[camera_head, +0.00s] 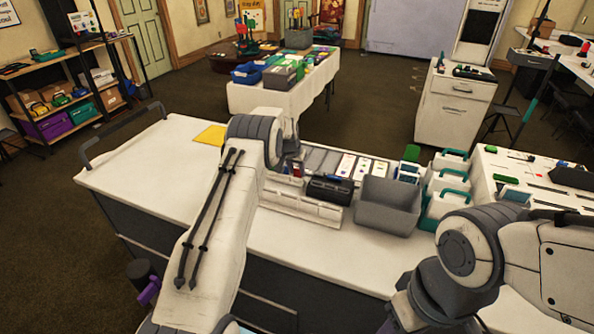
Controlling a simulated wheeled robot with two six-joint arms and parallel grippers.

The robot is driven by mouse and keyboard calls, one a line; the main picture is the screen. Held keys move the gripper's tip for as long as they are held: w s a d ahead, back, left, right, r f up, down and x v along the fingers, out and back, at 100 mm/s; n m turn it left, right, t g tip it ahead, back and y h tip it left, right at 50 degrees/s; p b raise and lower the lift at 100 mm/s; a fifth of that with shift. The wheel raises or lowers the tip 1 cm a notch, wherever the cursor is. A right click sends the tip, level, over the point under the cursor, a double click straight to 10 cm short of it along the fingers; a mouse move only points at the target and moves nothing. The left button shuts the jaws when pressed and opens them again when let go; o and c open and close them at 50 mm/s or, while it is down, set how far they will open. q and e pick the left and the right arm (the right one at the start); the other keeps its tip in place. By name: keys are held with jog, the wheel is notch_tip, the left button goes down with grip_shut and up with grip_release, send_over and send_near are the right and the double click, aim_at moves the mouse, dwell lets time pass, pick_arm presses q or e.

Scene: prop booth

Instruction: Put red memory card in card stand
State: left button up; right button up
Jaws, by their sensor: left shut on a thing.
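My left gripper (292,160) is over the white counter, mostly hidden behind my left arm's wrist. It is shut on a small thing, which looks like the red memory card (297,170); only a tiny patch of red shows. A low white stepped rack (302,202) sits on the counter just in front of the gripper and may be the card stand; part of it is hidden by my arm. My right arm is at the lower right, and its gripper is out of view.
A black case (330,190) and a grey bin (388,207) stand right of the gripper. Several cards (346,165) lie behind them. White caddies with teal handles (446,183) stand farther right. A yellow sheet (210,135) lies at left, where the counter is mostly clear.

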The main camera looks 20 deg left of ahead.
pick_arm(q)
jog(key=o, duration=0.9)
jog(key=b+v, duration=0.2)
jog(key=v, duration=0.8)
jog(key=shift+d+r+b, duration=0.1)
jog(key=shift+r+b, duration=0.15)
jog(key=shift+b, duration=0.1)
jog(key=shift+s+d+f, duration=0.1)
